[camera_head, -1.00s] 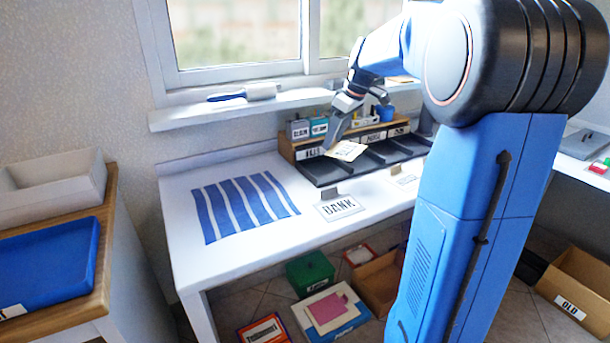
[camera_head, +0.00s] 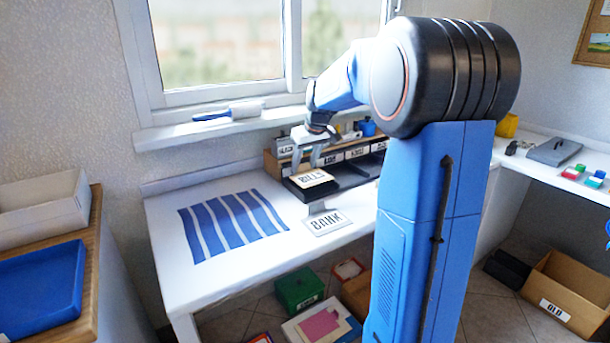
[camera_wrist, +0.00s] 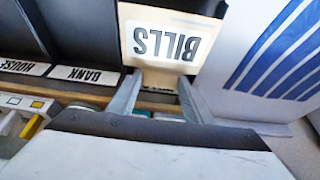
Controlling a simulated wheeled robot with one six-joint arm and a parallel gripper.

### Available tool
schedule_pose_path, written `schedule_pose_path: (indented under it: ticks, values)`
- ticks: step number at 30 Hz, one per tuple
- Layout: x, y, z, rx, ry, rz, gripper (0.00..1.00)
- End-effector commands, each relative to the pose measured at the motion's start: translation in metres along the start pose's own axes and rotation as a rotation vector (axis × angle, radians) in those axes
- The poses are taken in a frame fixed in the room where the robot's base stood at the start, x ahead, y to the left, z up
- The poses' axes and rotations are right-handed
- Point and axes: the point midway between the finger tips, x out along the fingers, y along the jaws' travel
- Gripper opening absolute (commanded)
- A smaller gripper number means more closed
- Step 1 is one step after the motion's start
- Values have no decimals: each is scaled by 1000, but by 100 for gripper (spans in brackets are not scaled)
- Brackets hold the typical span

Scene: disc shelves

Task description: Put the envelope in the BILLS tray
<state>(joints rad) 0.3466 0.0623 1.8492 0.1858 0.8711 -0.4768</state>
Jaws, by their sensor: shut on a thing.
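The envelope (camera_head: 312,180) is cream with a white BILLS label. My gripper (camera_head: 316,158) is shut on its back edge and points down from above. In the wrist view the envelope (camera_wrist: 165,45) lies flat between and beyond my fingertips (camera_wrist: 158,85). It is over the leftmost compartment of a black tray row (camera_head: 352,180). I cannot tell whether it touches the tray floor. The envelope and my fingers largely hide that compartment's own label (camera_wrist: 158,91). The neighbouring compartments carry BANK (camera_wrist: 85,75) and HOUSE (camera_wrist: 22,68) labels.
A blue-striped mat (camera_head: 233,226) lies to the left. A wooden ledge with small boxes (camera_head: 283,147) stands behind the trays, below the windowsill (camera_head: 190,133).

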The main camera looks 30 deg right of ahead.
Motion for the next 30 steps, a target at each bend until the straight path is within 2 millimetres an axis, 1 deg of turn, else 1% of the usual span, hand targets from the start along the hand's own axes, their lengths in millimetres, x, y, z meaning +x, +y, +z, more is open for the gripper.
schedule_pose_path:
  ticks: [4, 11, 23, 24, 25, 26, 30]
  values:
    - [9, 0, 4, 0, -1, -1, 22]
    - [34, 0, 15, 1, -1, -1, 22]
    - [38, 0, 16, 0, 0, -1, 22]
    - [38, 0, 16, 0, 1, 0, 55]
    - [38, 0, 16, 0, 1, 0, 62]
    - [38, 0, 16, 0, 1, 0, 64]
    - [38, 0, 16, 0, 1, 0, 64]
